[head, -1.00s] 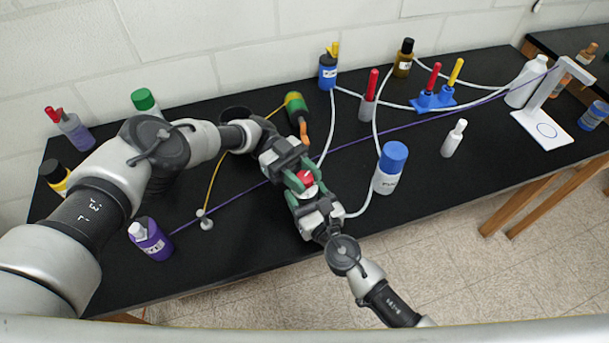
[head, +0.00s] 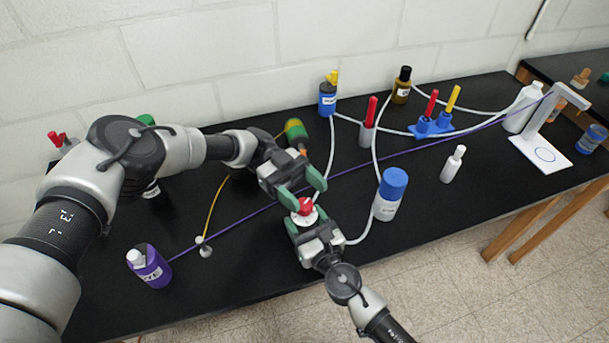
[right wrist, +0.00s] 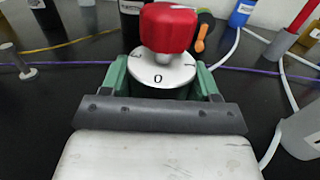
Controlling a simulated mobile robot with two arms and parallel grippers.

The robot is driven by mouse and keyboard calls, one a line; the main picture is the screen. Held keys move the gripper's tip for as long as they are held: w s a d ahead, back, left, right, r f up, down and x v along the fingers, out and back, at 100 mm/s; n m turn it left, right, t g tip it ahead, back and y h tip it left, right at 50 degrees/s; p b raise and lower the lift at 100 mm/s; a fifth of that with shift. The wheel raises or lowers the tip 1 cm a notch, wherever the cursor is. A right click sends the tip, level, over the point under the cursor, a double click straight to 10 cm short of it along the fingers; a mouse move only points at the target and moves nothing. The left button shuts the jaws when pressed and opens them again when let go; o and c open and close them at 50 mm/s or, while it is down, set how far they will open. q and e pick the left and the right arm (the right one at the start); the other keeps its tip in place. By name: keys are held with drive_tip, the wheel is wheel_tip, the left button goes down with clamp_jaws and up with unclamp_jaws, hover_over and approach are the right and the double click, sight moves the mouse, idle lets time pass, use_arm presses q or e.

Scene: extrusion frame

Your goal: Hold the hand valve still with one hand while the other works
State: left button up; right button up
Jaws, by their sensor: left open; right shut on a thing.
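The hand valve has a red knob (head: 305,206) on a white dial plate with black marks. In the right wrist view the knob (right wrist: 168,27) stands upright above the dial (right wrist: 160,72). My right gripper (head: 304,222) is shut on the valve body below the dial, with a green finger on each side; the fingers hide most of the body. My left gripper (head: 302,187) is open and empty, just behind and above the knob, with its green fingers spread apart. It appears clear of the knob.
A white bottle with a blue cap (head: 391,192) stands close right of the valve. A purple bottle (head: 150,266) is at the front left. A green-and-orange tool (head: 297,136) lies behind my left gripper. White, yellow and purple lines cross the black bench.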

sight(305, 203)
use_arm(q)
drive_tip(key=shift+r, duration=2.65)
drive_tip(key=shift+r, duration=0.1)
